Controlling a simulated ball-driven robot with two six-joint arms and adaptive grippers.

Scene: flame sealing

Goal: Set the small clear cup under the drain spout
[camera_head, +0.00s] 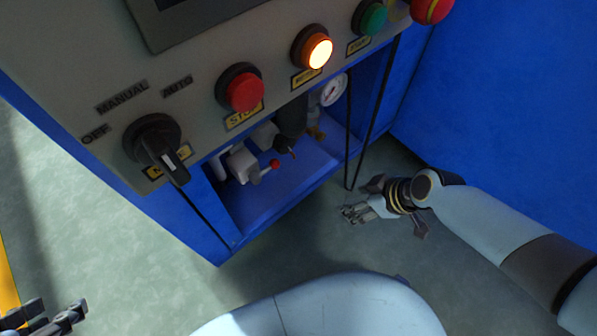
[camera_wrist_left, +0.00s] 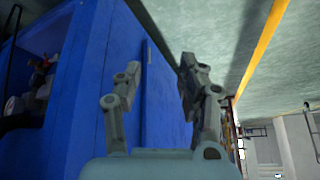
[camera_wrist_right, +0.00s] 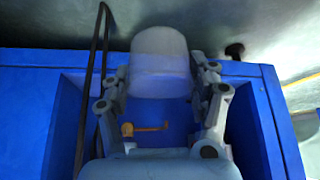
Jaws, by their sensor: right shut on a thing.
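My right gripper (camera_head: 347,213) is just outside the low recess of the blue cabinet, to its right in the head view. In the right wrist view its fingers (camera_wrist_right: 163,85) are shut on the small clear cup (camera_wrist_right: 160,55), a whitish translucent cylinder. The cup is hard to make out in the head view. A dark bowl with a small nozzle, seemingly the drain spout (camera_head: 291,151), hangs in the recess, apart from the cup. A small brass part (camera_wrist_right: 147,128) shows between the right fingers. My left gripper (camera_head: 45,318) is open and empty at bottom left; its fingers (camera_wrist_left: 157,80) stand apart.
A red-tipped valve (camera_head: 268,166) and a gauge (camera_head: 334,90) sit in the recess. Dark hoses (camera_head: 367,130) hang at its right side. The control panel (camera_head: 205,65) with knob and buttons overhangs it. The recess floor (camera_head: 285,190) has bare room at the front.

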